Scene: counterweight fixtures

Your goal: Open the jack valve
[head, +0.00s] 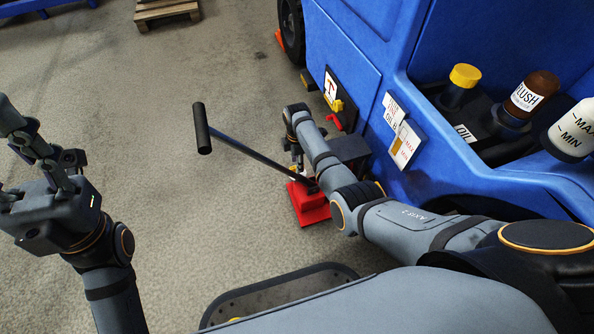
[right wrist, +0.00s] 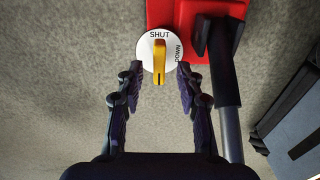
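The jack valve is a white round dial (right wrist: 145,55) with a yellow lever (right wrist: 159,62), on the red jack (head: 310,208). The dial reads SHUT at its top and DOWN at its right in the right wrist view. The lever lies in line with the SHUT mark. My right gripper (right wrist: 158,82) is open, its fingers on either side of the lever with gaps, not gripping it. In the head view the right gripper (head: 297,160) hangs above the jack, partly hiding the valve. My left gripper (head: 30,145) is open and empty at the far left, away from the jack.
The jack's long black handle (head: 240,147) rises to the left with a crossbar grip (head: 202,128); its bar runs close beside my right gripper. A blue machine (head: 350,50) stands at the right. A pallet (head: 166,12) lies far back. The floor at left is clear.

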